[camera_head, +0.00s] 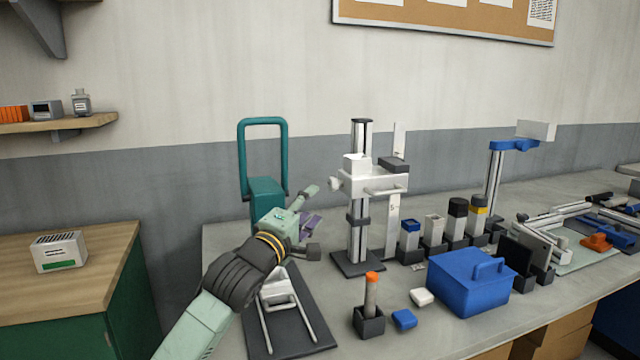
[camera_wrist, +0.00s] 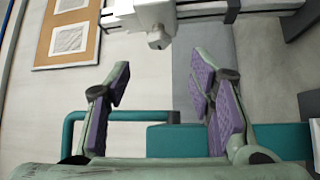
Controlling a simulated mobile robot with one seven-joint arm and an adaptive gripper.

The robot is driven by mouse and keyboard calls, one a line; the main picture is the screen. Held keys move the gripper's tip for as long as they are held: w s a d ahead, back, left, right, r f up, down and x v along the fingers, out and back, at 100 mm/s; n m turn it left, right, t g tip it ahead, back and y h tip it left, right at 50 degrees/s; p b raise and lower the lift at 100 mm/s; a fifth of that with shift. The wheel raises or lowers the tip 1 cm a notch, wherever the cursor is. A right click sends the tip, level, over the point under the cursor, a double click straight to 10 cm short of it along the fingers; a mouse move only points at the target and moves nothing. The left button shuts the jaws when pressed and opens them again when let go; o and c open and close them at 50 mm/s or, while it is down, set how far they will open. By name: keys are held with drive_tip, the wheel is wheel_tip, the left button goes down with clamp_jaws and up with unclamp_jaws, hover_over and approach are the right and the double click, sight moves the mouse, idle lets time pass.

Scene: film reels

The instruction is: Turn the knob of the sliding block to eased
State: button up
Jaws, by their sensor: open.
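The white sliding block (camera_head: 374,182) sits on an upright metal post (camera_head: 361,225) with a black foot. Its pale knob (camera_head: 335,184) sticks out on the block's left side, facing my gripper. In the wrist view the knob (camera_wrist: 158,38) lies ahead of the fingers, near the top middle, with the block (camera_wrist: 145,12) behind it. My gripper (camera_head: 315,220) is open and empty, left of the post and slightly below the knob. In the wrist view its purple-padded fingers (camera_wrist: 163,95) are spread apart and do not touch the knob. I cannot read any marking for eased.
A teal frame (camera_head: 242,160) stands close behind my gripper. A dark base with a metal stand (camera_head: 262,335) lies below it. An orange-tipped stick in a black holder (camera_head: 369,322), a blue box (camera_head: 468,290) and several small holders stand right of and in front of the post.

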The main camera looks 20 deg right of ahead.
sight(331, 186)
drive_tip(key=p+x, duration=0.4)
drive_tip(key=x, duration=0.4)
drive_tip(key=shift+w+d+r, duration=0.1)
drive_tip(key=shift+d+r, duration=0.05)
drive_tip(key=shift+d, duration=0.15)
drive_tip(key=shift+w+d, duration=0.25)
drive_tip(key=shift+w, duration=0.05)
drive_tip(key=c, duration=1.2)
drive_tip(key=shift+o, duration=0.2)
